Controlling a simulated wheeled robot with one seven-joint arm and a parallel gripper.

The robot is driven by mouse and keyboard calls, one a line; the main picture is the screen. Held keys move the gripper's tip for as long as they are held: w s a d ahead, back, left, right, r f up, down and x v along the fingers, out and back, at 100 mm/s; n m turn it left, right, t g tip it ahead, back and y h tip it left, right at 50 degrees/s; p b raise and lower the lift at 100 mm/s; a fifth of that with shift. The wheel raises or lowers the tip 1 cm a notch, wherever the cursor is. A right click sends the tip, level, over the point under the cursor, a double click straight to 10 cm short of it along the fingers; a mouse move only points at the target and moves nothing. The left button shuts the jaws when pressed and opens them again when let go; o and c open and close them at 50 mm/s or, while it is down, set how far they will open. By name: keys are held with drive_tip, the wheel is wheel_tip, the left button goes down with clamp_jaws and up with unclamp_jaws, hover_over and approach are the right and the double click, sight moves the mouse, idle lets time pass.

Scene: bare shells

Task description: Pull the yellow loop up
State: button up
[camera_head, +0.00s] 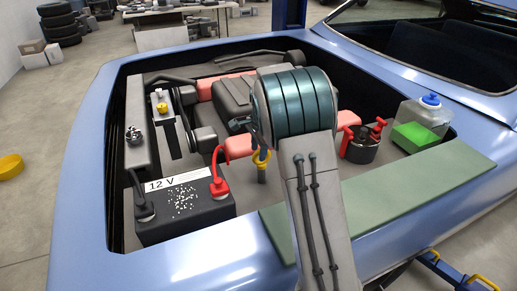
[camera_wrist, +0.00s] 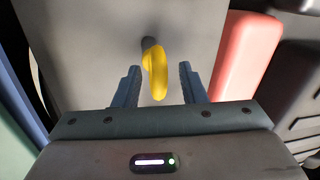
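The yellow loop (camera_head: 261,157) is a dipstick handle in the engine bay, on top of a short dark stem, just left of my arm in the head view. In the wrist view the yellow loop (camera_wrist: 157,75) lies between the two blue-grey fingers of my gripper (camera_wrist: 158,82). The fingers are apart, with a gap on each side of the loop, so my gripper is open and holds nothing. In the head view my arm's teal joint and grey link hide most of my gripper.
A 12 V battery (camera_head: 183,205) with a red terminal clamp (camera_head: 219,186) stands left of the loop. A red block (camera_wrist: 246,55) is close to the right finger. A reservoir with green fluid (camera_head: 417,135) and a red-handled cap (camera_head: 362,143) stand to the right. A green mat (camera_head: 410,195) covers the fender edge.

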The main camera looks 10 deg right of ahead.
clamp_jaws()
wheel_tip(320, 180, up, 11)
drive_tip(key=p, duration=0.7)
drive_tip(key=shift+w+r, duration=0.1)
unclamp_jaws()
wheel_tip(320, 180, up, 14)
drive_tip(key=s, duration=0.2)
drive_tip(key=shift+d+f+b, duration=0.2)
drive_tip(key=shift+d+b, duration=0.1)
drive_tip(key=shift+b, duration=0.1)
